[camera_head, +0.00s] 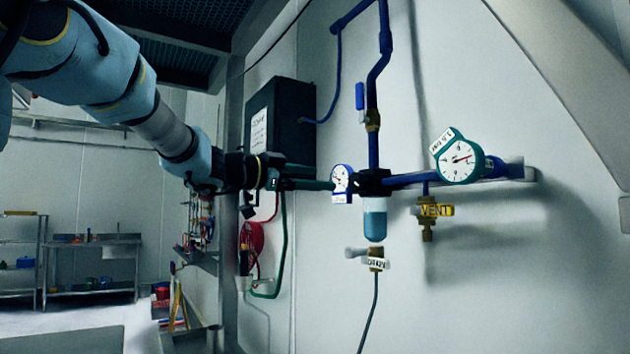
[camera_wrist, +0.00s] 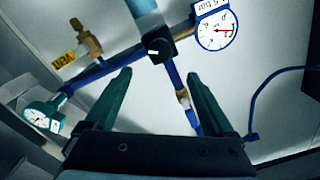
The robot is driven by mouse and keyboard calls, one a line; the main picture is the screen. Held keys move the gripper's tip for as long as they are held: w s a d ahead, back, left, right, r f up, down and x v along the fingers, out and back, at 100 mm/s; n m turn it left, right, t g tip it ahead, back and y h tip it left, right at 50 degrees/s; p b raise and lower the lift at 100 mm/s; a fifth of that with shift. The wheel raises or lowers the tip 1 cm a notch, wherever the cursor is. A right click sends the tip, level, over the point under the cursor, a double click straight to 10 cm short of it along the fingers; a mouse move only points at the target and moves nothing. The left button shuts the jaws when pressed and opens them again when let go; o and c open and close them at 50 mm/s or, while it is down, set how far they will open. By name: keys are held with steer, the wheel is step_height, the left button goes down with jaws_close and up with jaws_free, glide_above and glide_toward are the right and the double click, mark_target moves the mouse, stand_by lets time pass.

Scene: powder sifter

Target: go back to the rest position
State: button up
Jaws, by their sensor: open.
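My gripper (camera_head: 332,185) reaches in from the left of the head view, its dark green fingers pointing right at the pipework on the wall. In the wrist view my gripper (camera_wrist: 160,70) has its two fingers spread apart with nothing held between them. The black filter block (camera_head: 372,182) with its blue bowl (camera_head: 375,220) is close beyond the fingertips. In the wrist view the black block (camera_wrist: 160,44) shows just past the gap between the fingers. I cannot tell whether a finger touches anything.
A small blue gauge (camera_head: 341,180) is beside the fingertips. A teal gauge (camera_head: 460,161) and a VENT valve (camera_head: 431,211) are to the right. A lower valve (camera_head: 375,257) hangs below the bowl. A black wall box (camera_head: 290,120) is behind my wrist. Shelving (camera_head: 95,240) stands far left.

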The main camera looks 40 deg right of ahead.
steer(key=w+a+f+n+t+y, duration=0.2)
steer(key=w+a+f+n+t, duration=0.25)
steer(key=w, duration=0.25)
steer(key=w+a+f+n+t+y, duration=0.1)
steer(key=w+a+f+n+t, duration=0.35)
steer(key=w, duration=0.25)
steer(key=w+a+f+n+t+y, duration=0.1)
steer(key=w+a+f+n+y, duration=0.1)
steer(key=a+f+n+y, duration=0.45)
steer(key=w+a+f+n+t+y, duration=0.1)
steer(key=w+a+f+t+y, duration=0.15)
steer(key=a+f, duration=0.8)
steer(key=s+a+f+n+g+y, duration=0.25)
steer(key=a+f, duration=0.35)
steer(key=a, duration=0.4)
steer(key=s+a+f+n+g+y, duration=0.1)
steer(key=s+a+f+n+g, duration=0.1)
steer(key=s+a+f, duration=0.4)
steer(key=s+a+f+n+g+y, duration=0.2)
steer(key=s+a+f+g, duration=0.3)
steer(key=s, duration=0.8)
steer(key=shift+a+f, duration=0.35)
steer(key=shift+f, duration=0.35)
steer(key=shift+w, duration=0.1)
